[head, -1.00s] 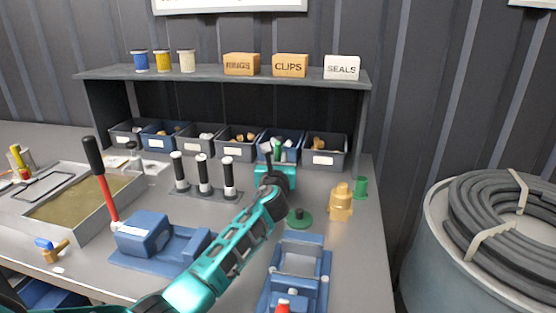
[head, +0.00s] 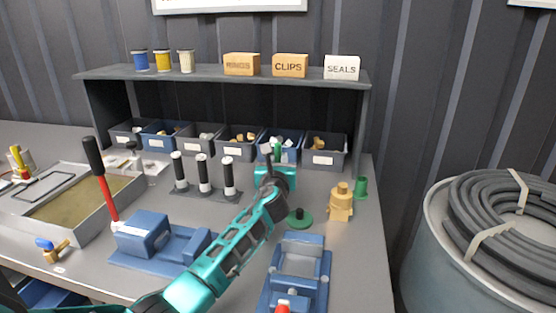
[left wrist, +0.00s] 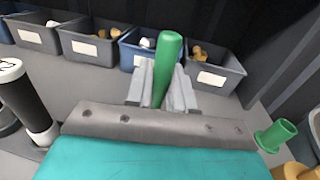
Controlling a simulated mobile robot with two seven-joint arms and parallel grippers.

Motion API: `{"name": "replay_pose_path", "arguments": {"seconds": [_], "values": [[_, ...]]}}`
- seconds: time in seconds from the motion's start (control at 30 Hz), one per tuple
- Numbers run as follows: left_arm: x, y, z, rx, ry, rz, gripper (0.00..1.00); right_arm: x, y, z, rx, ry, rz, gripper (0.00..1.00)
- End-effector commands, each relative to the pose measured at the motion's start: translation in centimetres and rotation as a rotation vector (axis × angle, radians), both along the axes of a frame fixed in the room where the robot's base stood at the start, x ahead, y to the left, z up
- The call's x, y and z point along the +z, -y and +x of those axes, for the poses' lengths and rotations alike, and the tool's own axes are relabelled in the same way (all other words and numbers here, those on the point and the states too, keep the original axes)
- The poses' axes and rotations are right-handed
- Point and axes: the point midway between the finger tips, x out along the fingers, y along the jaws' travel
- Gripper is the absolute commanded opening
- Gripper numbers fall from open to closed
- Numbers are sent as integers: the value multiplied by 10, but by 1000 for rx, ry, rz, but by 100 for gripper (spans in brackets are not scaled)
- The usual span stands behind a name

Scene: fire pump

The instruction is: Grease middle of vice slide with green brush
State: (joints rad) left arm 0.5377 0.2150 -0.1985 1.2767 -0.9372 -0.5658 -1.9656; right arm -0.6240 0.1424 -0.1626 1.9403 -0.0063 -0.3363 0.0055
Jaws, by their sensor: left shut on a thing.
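My left gripper (head: 277,163) is shut on the green brush (left wrist: 165,68), whose rounded green end stands up between the fingers in the left wrist view. A bit of the green brush (head: 277,152) shows above the gripper in the head view; its bristles are hidden. The gripper is over the back of the bench, in front of the bins. A blue vice (head: 318,285) with a grey slide (head: 299,262) between its ends stands at the front, nearer to me than the gripper and apart from it. My right gripper is not in view.
A green cup (head: 361,187) and a brass fitting (head: 340,203) stand right of the gripper. A round green piece (head: 300,219) lies behind the vice. Black-gripped posts (head: 203,176) and a blue block (head: 143,232) with a red lever stand to the left. Bins (head: 324,158) line the back.

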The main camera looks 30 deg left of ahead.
Motion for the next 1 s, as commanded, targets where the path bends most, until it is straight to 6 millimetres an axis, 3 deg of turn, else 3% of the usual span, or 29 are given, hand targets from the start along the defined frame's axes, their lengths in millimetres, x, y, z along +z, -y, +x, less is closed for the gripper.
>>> {"name": "replay_pose_path", "arguments": {"seconds": [0.03,0.53,1.0], "values": [[10,0,0,0,1,2,0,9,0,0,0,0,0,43],[50,0,0,0,5,1,0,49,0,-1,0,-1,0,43],[68,0,0,0,4,2,0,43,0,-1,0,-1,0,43]]}}
